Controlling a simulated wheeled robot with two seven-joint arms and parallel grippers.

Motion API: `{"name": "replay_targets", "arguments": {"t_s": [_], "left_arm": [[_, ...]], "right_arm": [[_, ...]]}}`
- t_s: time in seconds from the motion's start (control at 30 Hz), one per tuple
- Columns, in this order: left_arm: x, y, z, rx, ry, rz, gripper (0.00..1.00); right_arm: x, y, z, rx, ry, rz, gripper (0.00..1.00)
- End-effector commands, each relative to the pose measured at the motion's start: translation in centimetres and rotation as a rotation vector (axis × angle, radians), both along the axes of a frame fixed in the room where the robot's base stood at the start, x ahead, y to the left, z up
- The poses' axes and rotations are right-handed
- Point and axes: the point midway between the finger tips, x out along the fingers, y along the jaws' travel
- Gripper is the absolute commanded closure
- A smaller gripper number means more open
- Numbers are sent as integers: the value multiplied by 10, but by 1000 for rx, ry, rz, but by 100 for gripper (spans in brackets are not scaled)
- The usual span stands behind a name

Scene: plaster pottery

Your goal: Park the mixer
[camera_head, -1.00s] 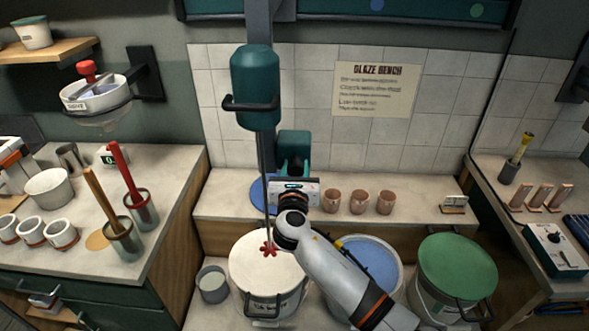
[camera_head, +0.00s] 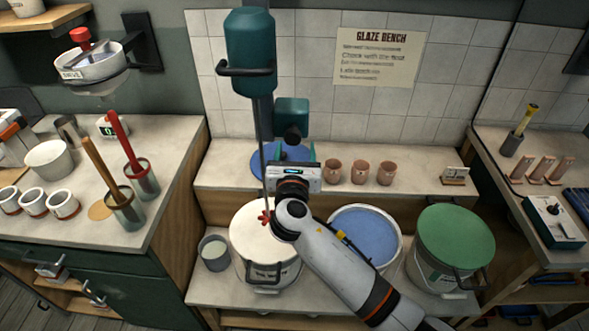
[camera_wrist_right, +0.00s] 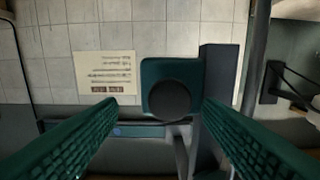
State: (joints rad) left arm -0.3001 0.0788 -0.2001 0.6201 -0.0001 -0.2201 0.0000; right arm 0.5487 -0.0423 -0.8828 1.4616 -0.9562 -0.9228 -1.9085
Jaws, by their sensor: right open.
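The mixer (camera_head: 250,52) is a teal motor with a black handle on a dark upright column at the back wall. Its thin shaft runs down to a red impeller (camera_head: 265,219) over the white-topped bucket (camera_head: 262,240); whether it touches the surface is unclear. A teal box with a black round knob (camera_head: 291,112) sits on the column's right side; it also shows in the right wrist view (camera_wrist_right: 155,72). My right gripper (camera_head: 292,155) is open and empty, just below and in front of the knob. Its fingers (camera_wrist_right: 158,103) spread either side of the knob, apart from it. My left gripper is out of view.
A blue-filled bucket (camera_head: 366,236) and a green-lidded bucket (camera_head: 456,236) stand to the right. Several clay cups (camera_head: 359,172) stand on the ledge behind my right arm. A small grey pail (camera_head: 214,254) stands left of the white bucket.

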Motion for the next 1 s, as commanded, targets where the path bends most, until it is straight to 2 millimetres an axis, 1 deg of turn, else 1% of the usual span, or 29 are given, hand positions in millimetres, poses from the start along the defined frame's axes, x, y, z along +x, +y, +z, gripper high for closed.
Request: {"name": "replay_targets", "arguments": {"t_s": [0.03,0.1,0.2,0.3,0.4,0.53,0.93,1.0], "left_arm": [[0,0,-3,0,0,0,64],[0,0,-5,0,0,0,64],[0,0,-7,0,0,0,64],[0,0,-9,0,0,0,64],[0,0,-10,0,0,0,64],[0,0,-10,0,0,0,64],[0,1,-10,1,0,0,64],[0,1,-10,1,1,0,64]], "right_arm": [[-11,-1,-2,2,1,2,40],[-25,-1,-2,1,1,2,40],[-41,-2,-2,1,1,1,40],[-55,-2,-2,-1,0,-1,40],[-63,-3,-1,-1,0,-1,40],[-67,-3,-1,-2,0,-2,40],[-67,-3,0,-2,0,-2,40],[-66,-4,-4,5,8,-2,40]]}}
